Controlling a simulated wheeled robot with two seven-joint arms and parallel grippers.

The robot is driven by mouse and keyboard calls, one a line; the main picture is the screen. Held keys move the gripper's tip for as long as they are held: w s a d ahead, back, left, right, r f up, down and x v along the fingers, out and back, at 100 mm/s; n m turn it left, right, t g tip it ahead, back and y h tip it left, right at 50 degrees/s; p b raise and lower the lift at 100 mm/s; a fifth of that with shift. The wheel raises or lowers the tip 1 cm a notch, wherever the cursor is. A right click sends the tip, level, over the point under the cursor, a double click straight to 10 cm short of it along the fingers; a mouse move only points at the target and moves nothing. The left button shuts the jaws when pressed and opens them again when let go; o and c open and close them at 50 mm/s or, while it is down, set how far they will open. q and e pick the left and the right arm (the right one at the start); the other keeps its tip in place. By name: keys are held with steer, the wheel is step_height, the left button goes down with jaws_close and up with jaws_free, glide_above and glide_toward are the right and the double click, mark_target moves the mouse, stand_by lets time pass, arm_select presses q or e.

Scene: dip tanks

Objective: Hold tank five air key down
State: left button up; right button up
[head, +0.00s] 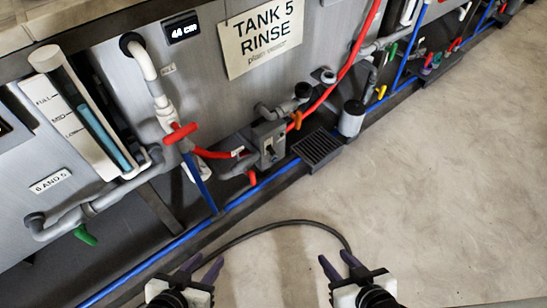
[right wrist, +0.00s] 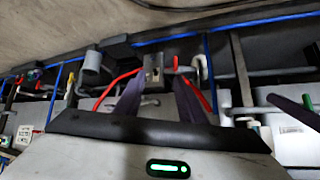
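The tank five sign (head: 261,36) reads "TANK 5 RINSE" on the grey tank front. Below it, a small grey box (head: 268,146) with a dark key or switch on its face sits among the pipes; it is too small to read any label. The box also shows in the right wrist view (right wrist: 153,70). My left gripper (head: 203,266) is low in the head view, fingers apart and empty, well short of the box. My right gripper (head: 340,264) is to the right, also open and empty. Its purple fingers show in the right wrist view (right wrist: 158,98).
A red-handled valve (head: 180,133) and white pipe stand left of the box. A dark drain grate (head: 318,147) and a grey-white canister (head: 352,118) stand right of it. A blue pipe (head: 245,195) runs along the floor edge.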

stand_by(0.4)
jaws_close()
stand_by(1.6)
